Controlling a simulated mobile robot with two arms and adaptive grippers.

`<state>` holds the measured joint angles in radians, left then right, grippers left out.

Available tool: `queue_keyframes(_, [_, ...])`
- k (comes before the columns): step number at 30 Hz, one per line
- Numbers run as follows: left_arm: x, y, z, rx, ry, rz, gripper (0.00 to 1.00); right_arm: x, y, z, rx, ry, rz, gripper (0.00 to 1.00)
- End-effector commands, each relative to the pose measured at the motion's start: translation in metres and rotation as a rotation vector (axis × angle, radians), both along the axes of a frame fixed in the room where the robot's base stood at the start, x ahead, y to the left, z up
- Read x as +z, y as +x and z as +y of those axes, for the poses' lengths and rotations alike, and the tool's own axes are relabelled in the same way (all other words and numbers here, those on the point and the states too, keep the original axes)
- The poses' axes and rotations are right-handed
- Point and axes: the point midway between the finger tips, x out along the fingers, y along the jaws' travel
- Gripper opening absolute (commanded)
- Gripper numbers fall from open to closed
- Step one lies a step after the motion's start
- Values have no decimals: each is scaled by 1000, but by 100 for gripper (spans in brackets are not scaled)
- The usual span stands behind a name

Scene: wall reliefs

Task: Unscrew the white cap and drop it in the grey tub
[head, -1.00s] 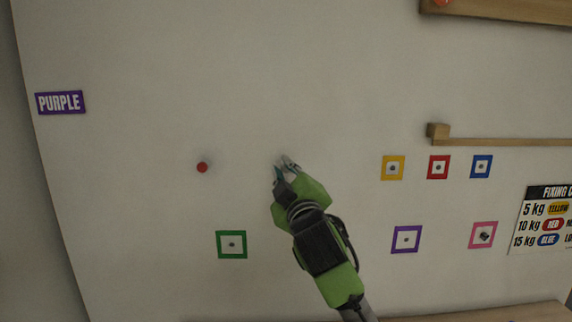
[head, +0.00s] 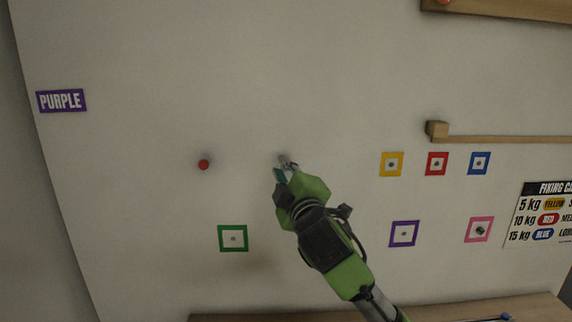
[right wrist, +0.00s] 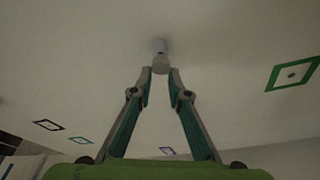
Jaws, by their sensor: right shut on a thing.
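The white cap (right wrist: 160,65) is a small pale cylinder between the fingertips of my right gripper (right wrist: 160,74) in the right wrist view. The gripper is shut on it. A pale piece and a thin dark gap show just beyond the cap, against the wall; I cannot tell whether cap and piece are apart. In the head view my right gripper (head: 284,168) is at the wall, right of the red knob, and its fingers mostly hide the cap. The grey tub and my left gripper are in neither view.
The white wall carries a red knob (head: 204,165), a green frame (head: 233,238), a purple frame (head: 404,234), several other coloured frames and a wooden rail (head: 500,140). A wooden ledge (head: 260,318) runs along the bottom. The wall above the gripper is bare.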

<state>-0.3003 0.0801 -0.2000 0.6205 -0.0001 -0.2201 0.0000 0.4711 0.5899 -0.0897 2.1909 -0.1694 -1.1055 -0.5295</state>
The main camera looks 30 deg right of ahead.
Motion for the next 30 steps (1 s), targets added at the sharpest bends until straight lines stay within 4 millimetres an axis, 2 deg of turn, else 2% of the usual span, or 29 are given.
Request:
queue_keyframes(11, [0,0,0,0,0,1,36,0,-1,0,0,0,-1,1])
queue_keyframes(30, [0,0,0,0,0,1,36,1,-17,11,0,-1,-2,1])
